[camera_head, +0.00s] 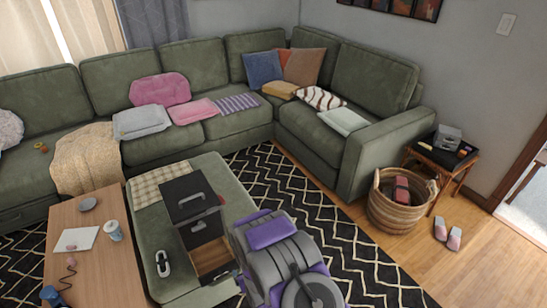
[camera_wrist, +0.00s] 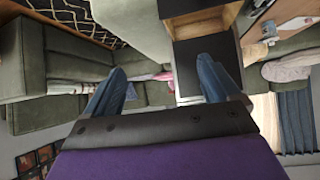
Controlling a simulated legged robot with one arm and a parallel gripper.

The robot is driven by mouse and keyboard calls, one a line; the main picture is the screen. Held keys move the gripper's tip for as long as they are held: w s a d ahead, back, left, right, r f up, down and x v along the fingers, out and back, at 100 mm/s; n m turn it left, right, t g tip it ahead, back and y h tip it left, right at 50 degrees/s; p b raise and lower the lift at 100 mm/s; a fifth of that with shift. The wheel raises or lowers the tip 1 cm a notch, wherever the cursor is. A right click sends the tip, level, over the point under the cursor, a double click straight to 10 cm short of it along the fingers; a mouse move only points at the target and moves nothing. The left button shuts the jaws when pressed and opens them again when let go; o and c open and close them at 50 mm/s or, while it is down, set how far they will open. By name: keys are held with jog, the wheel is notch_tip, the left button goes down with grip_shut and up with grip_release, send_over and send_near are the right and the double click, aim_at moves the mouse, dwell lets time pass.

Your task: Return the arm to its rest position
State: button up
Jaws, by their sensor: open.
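My gripper (camera_wrist: 161,67) shows in the wrist view, its two blue fingers spread wide with nothing between them. In the head view my purple and grey arm (camera_head: 285,258) fills the bottom centre; the fingers cannot be made out there. A black drawer unit (camera_head: 190,190) with grey handles stands on the green ottoman (camera_head: 160,225), just left of my arm. A wooden interior shows low on the unit, partly hidden by my arm. In the wrist view, which looks upside down, the black and wood unit (camera_wrist: 205,50) lies beyond the fingers, apart from them.
A green sectional (camera_head: 300,115) with cushions and folded cloths runs along the back. A wooden coffee table (camera_head: 95,265) stands at the left. A wicker basket (camera_head: 395,212), a side table (camera_head: 455,160) and slippers (camera_head: 447,232) are at the right. The patterned rug (camera_head: 350,250) right of my arm is clear.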

jog(key=s+d+r+m+g+h, duration=0.1)
jog(key=s+d+r+g, duration=0.1)
jog(key=d+r, duration=0.45)
jog(key=s+d+r+m+g+h, duration=0.1)
jog(key=s+d+r, duration=0.15)
jog(key=r, duration=0.75)
jog(key=s+d+r+m+g+h, duration=0.1)
jog(key=s+d+r+g, duration=0.1)
jog(key=d+r, duration=0.45)
jog(key=s+d+r+g, duration=0.2)
jog(key=s+r, duration=0.4)
jog(key=s, duration=0.3)
jog(key=s+d+r+m+g, duration=0.1)
jog(key=s+r, duration=0.4)
jog(key=s, duration=0.5)
jog(key=s+d+r+g, duration=0.2)
jog(key=s+d+r, duration=0.3)
jog(key=s, duration=0.5)
jog(key=shift+r+m+g+h, duration=0.3)
jog(key=shift+r+g+h, duration=0.1)
jog(key=shift+r, duration=0.45)
